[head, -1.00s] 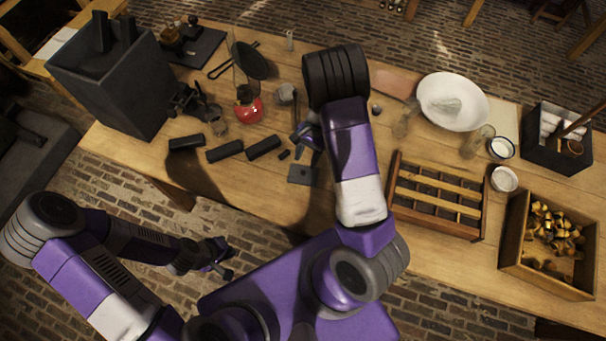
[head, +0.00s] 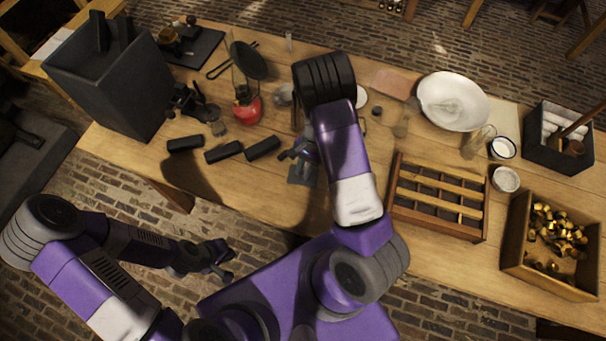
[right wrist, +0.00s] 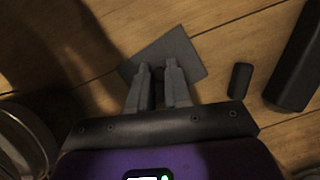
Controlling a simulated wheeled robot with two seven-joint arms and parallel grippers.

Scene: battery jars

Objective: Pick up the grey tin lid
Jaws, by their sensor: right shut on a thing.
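The grey tin lid (head: 300,176) is a flat, square, dark grey plate near the table's front edge, below my right gripper (head: 292,158) in the head view. In the right wrist view the lid (right wrist: 183,52) lies beyond and under the two fingertips of my right gripper (right wrist: 159,76). The fingers are close together, with a small dark part between them, and are shut on the lid. I cannot tell whether the lid is clear of the table. My left gripper (head: 222,262) hangs empty off the table's front edge, its fingers apart.
Black blocks (head: 224,152) lie left of the lid. A small black piece (right wrist: 240,80) lies right of it in the wrist view. A red lamp (head: 247,108) stands behind. A slotted wooden rack (head: 438,219) and a box of brass parts (head: 510,245) stand right.

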